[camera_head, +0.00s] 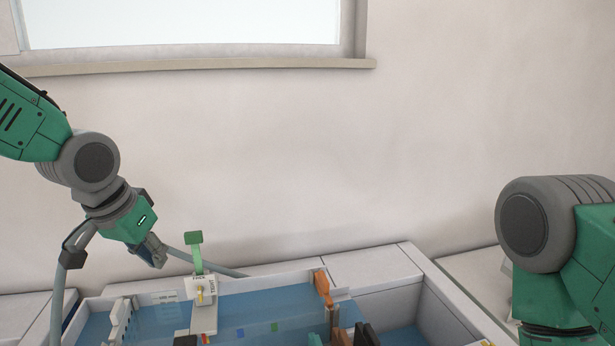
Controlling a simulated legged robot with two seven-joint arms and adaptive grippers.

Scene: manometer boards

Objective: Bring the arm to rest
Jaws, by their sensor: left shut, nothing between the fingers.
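My left arm comes in from the left, green and grey. Its gripper (152,250) points down and to the right, shut and empty, above the back left of a white-walled bench tray (375,267) with a blue floor. A white block with a green lever (197,252) stands to the right of the gripper, apart from it in the picture. My right arm shows at the right edge as a grey joint and green links; its gripper is out of view.
An orange part (323,287) stands at the tray's back right, with dark parts in front. A white piece (119,320) stands at the left. A grey tube passes behind my left gripper. A plain wall and window sill (200,66) are behind.

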